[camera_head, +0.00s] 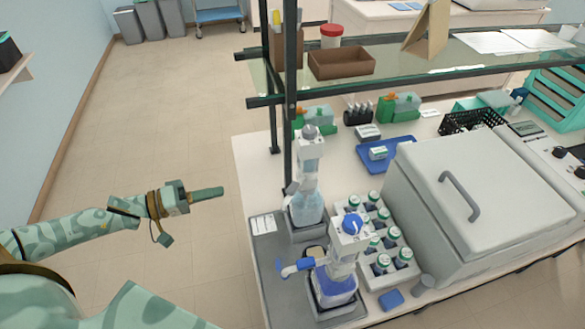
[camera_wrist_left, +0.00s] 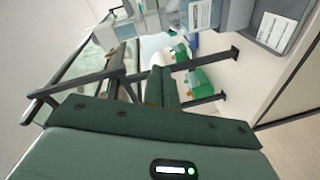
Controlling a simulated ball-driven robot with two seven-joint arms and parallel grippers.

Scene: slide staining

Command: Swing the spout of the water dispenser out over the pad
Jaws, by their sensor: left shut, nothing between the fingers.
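Two bottle-top dispensers stand on the bench's left edge. The front dispenser (camera_head: 342,262) has a blue knob, and its blue spout (camera_head: 298,268) points left over a grey pad (camera_head: 264,254). The rear dispenser (camera_head: 309,180) has a grey knob, a pale blue bottle and a short pale spout at its left side. I cannot read which one holds water. My left gripper (camera_head: 207,193) is shut and empty, over the floor left of the bench and apart from both dispensers. Its fingers (camera_wrist_left: 162,88) show in the left wrist view, with the pad (camera_wrist_left: 276,32) at top right. My right gripper is out of view.
A rack of capped bottles (camera_head: 376,283) stands right of the front dispenser, before a large lidded box (camera_head: 470,200). A dark shelf post (camera_head: 290,125) rises behind the rear dispenser. A glass shelf (camera_head: 440,60) hangs over the back. The space between my gripper and the bench is clear.

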